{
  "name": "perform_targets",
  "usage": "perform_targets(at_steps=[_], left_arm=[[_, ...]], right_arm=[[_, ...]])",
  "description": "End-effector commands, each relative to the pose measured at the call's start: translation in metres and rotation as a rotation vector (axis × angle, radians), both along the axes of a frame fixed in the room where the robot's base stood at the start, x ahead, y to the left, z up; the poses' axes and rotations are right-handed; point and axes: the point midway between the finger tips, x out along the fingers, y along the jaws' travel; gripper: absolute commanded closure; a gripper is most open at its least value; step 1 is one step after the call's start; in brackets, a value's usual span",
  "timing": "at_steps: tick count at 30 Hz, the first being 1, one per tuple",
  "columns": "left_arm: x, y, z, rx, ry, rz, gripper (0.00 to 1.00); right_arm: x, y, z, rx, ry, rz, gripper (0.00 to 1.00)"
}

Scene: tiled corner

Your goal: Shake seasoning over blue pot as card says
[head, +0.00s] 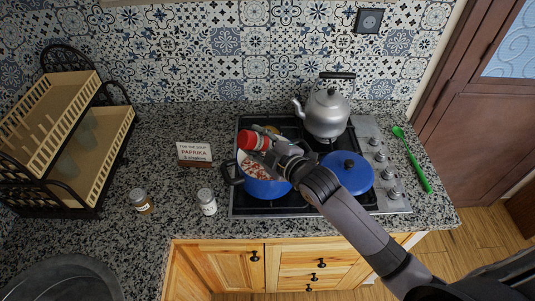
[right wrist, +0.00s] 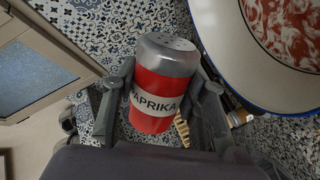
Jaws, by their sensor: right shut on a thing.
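My right gripper (head: 266,141) is shut on a red paprika shaker (head: 250,140), holding it above the blue pot (head: 265,188). In the right wrist view the shaker (right wrist: 160,85) sits between both fingers (right wrist: 160,100), with its "PAPRIKA" label and silver holed top showing. I cannot tell its exact tilt. The blue pot, open with red-and-white contents, stands on the front left of the stove; its rim (right wrist: 222,75) also shows in the wrist view. The card (head: 194,153) reads "FOR THE SOUP PAPRIKA 3 shakes". My left gripper is not in view.
Two other shakers, one brownish (head: 141,201) and one pale (head: 207,202), stand left of the stove (head: 237,205). A green spoon (head: 411,158) lies right. A dish rack (head: 62,130) stands left.

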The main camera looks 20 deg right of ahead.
Motion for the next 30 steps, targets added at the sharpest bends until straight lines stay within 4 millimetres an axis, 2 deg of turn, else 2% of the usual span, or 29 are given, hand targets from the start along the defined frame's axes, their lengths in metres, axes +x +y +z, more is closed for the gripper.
perform_targets(at_steps=[7, 15, 30], left_arm=[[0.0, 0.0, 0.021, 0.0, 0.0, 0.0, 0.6], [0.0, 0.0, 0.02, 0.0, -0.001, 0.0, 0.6], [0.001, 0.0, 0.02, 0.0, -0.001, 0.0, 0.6]], right_arm=[[0.0, 0.0, 0.021, -0.001, -0.002, 0.001, 0.9], [0.001, 0.0, 0.036, -0.001, -0.003, 0.0, 0.9], [0.0, 0.003, 0.037, -0.039, -0.011, -0.005, 0.9]])
